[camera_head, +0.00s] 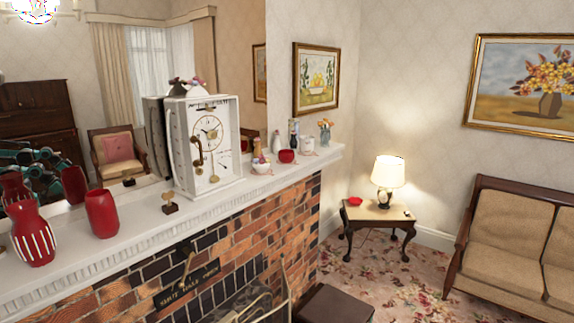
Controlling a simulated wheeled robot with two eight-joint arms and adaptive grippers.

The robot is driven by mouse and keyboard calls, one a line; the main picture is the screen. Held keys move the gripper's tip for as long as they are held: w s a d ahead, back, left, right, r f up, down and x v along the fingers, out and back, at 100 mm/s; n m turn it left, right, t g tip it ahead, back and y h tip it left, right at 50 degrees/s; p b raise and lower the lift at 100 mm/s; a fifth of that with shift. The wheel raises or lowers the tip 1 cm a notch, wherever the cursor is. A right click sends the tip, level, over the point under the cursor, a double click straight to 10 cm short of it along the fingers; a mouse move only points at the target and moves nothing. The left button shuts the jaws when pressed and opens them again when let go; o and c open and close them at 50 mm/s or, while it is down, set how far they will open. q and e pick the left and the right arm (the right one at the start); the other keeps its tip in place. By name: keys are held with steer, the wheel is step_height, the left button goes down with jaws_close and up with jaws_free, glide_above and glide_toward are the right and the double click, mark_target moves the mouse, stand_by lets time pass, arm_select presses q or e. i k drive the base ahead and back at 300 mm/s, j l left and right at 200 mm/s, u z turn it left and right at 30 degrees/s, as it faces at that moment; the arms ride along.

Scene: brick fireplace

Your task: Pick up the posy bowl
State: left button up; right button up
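On the white mantelpiece (225,190), a small white bowl (262,168) with colourful contents stands just right of the large white clock (211,140). A round red pot (287,156) sits close beside it on the right. A red dish (354,201) lies on the side table in the corner. I cannot tell for certain which of these is the posy bowl. Neither of my grippers shows directly. Dark and teal parts, apparently my own reflection, show in the mirror at the left, too unclear to read a gripper state.
A striped red vase (33,236), a plain red vase (102,214) and a small figurine (169,203) stand on the near mantel. Small vases crowd its far end. A lit lamp (387,182) stands on the side table (378,216); a sofa (515,245) is at right. Carpet between is open.

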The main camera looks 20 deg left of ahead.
mark_target(261, 164)
steer(key=i+l+u, duration=0.25)
steer(key=i+u, duration=0.25)
steer(key=i+l+u, duration=0.5)
steer(key=i+j, duration=0.05)
steer(key=i, duration=0.05)
